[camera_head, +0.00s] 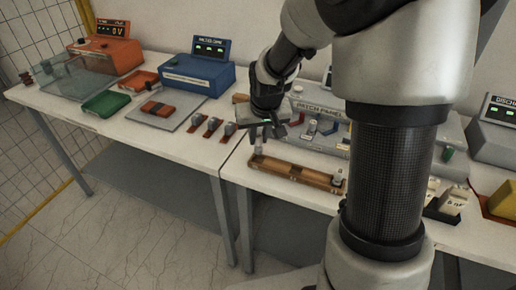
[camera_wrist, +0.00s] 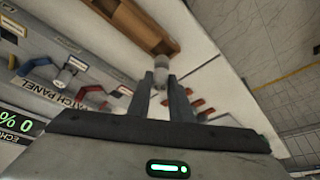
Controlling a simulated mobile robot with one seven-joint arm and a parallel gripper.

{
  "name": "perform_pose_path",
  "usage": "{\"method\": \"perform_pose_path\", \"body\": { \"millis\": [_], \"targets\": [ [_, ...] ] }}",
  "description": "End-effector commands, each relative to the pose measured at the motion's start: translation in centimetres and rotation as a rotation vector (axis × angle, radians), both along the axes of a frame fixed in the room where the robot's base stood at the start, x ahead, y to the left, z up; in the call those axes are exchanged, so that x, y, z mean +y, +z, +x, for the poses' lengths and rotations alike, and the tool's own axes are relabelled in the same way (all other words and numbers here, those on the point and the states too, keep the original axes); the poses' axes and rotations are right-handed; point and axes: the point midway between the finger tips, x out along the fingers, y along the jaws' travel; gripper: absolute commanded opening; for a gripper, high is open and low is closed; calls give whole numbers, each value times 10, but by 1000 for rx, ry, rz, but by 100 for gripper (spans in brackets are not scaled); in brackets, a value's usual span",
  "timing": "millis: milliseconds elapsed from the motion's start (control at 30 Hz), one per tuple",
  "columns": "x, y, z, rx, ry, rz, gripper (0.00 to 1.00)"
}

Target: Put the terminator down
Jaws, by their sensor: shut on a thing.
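The terminator looks like a small grey-white cylinder. In the wrist view the terminator (camera_wrist: 161,68) sits between my fingertips, beside the end of a brown wooden tray (camera_wrist: 128,18). In the head view my gripper (camera_head: 262,134) points down over the left end of the wooden tray (camera_head: 295,174), with the terminator (camera_head: 258,149) below the fingers. My gripper (camera_wrist: 165,88) is shut on the terminator. Whether its lower end touches the tray or the table is hard to tell.
A second small cylinder (camera_head: 337,178) stands at the tray's right end. The grey patch panel (camera_head: 318,112) with red and blue cables is behind the tray. Several small red-and-grey parts (camera_head: 213,124) are to the left. My arm hides part of the table.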

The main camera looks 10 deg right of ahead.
Motion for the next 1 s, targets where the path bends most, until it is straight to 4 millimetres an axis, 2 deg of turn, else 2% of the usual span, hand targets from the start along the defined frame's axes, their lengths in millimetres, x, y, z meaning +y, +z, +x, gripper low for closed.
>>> {"method": "perform_pose_path", "body": {
  "millis": [167,333,700,733,833,1000],
  "targets": [
    [0,-16,-1,2,0,0,0],
    [1,-40,0,2,2,-1,0],
    [0,-45,0,-2,1,0,0],
    [0,-45,0,-2,1,0,20],
    [0,-44,0,-2,1,0,37],
    [0,-44,0,-1,1,0,37]
  ]
}}
